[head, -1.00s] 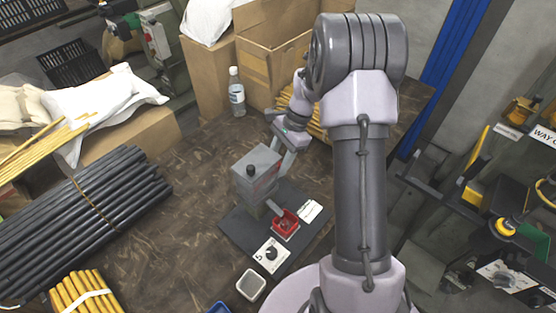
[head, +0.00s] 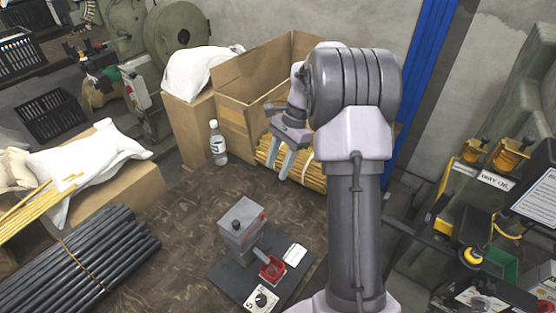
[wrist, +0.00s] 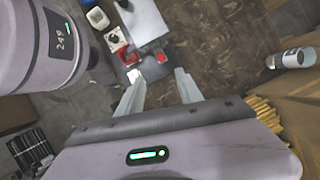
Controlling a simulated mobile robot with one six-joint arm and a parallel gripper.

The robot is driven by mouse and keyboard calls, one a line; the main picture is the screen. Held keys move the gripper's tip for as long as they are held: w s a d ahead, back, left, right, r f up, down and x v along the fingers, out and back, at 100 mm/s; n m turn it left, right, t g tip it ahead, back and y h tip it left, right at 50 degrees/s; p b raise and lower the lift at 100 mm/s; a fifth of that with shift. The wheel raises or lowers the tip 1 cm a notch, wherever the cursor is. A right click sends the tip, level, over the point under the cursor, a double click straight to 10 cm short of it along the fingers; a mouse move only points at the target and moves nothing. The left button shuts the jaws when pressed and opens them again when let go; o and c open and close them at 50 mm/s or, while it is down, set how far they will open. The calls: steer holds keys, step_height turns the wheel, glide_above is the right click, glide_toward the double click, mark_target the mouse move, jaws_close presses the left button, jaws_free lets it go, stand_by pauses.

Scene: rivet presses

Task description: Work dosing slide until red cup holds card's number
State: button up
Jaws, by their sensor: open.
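A white dial plate (head: 261,299) with a black knob is in front. My gripper (head: 276,173) is open and empty, above and behind the device, apart from it. The wrist view shows the red cup (wrist: 130,57) and card (wrist: 134,75) beyond my open fingers (wrist: 158,76).
A clear bottle (head: 218,144) stands on the brown table behind the device. Open cardboard boxes (head: 234,110) and a bundle of yellow rods (head: 310,174) are at the back. Black rods (head: 80,262) lie at left.

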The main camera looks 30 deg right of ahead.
stand_by(0.3)
steer(key=b+x, duration=0.5)
steer(key=x, duration=0.3)
steer(key=b+x, duration=0.5)
steer(key=x, duration=0.4)
steer(key=shift+w+d+f, duration=0.1)
steer(key=shift+w+f, duration=0.05)
steer(key=shift+f, duration=0.25)
jaws_close()
stand_by(0.4)
